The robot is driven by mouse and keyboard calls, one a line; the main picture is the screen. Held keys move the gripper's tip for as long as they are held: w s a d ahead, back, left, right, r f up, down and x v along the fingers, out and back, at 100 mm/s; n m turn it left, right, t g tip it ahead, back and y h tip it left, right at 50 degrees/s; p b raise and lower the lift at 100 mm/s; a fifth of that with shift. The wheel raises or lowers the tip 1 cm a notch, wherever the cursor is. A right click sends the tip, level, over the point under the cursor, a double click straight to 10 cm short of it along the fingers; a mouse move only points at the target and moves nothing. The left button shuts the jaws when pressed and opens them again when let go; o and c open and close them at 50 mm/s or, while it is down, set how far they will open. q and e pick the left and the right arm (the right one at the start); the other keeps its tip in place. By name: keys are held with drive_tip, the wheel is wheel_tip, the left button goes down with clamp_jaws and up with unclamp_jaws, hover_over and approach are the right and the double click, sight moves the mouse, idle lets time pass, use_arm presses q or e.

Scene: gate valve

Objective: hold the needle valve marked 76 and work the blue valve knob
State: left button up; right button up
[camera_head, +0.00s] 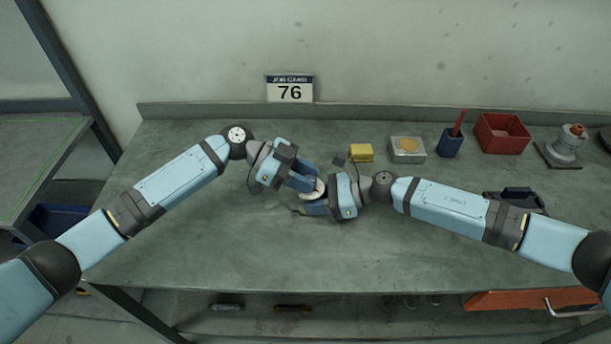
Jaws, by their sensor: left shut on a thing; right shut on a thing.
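A small pale, rounded part of the needle valve (314,190) shows between my two grippers above the middle of the bench. The fingers hide most of the valve. I cannot make out its blue knob or a number on it. My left gripper (304,183) comes in from the upper left and is shut on the valve. My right gripper (314,207) comes in from the right, just below, and is also shut on part of it. I cannot tell which part each one grips.
A yellow block (361,153), a tray with a yellow disc (407,149), a blue cup (450,145), a red bin (502,134) and a grey fixture (565,146) stand along the back right. The bench front (300,260) is clear.

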use_arm(q)
drive_tip(key=shift+a+f, duration=0.1)
drive_tip(key=shift+f, duration=0.05)
drive_tip(key=o, duration=0.9)
drive_tip(key=v, duration=1.2)
use_arm(e)
drive_tip(key=o, duration=0.8)
drive_tip(key=shift+d, duration=0.1)
